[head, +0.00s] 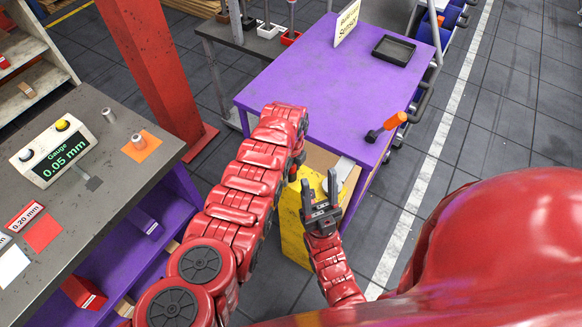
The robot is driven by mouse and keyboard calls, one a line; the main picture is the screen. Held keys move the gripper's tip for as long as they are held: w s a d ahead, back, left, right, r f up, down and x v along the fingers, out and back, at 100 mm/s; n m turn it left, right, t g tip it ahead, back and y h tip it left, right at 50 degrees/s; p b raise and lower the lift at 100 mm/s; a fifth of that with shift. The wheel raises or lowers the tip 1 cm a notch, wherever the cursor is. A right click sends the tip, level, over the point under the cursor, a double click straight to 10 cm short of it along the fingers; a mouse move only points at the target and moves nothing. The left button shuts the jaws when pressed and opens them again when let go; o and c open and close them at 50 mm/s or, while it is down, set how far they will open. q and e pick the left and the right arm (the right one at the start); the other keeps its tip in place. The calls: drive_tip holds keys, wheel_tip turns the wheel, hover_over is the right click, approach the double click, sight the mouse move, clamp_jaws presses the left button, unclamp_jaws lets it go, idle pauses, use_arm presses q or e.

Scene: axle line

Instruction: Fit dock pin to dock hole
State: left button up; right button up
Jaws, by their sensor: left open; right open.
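I cannot make out a dock pin or a dock hole for certain in the head view. A piece with an orange handle and a dark end (394,121) lies at the right edge of the purple table (285,78); I cannot tell whether it is the pin. My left gripper (297,168) is mostly hidden behind its own red wrist, at the table's near edge; only a dark part shows. My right gripper (319,192) points up with its two fingers apart and nothing between them, in front of a yellow bin (294,228) below the table's near edge.
A grey bench (120,185) at left carries a gauge reading 0.05 mm (54,151) and metal pegs. A red post (157,70) stands between bench and table. A black tray (394,50) and a sign (347,22) are at the table's back.

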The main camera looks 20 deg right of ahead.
use_arm(q)
clamp_jaws()
idle(0.3)
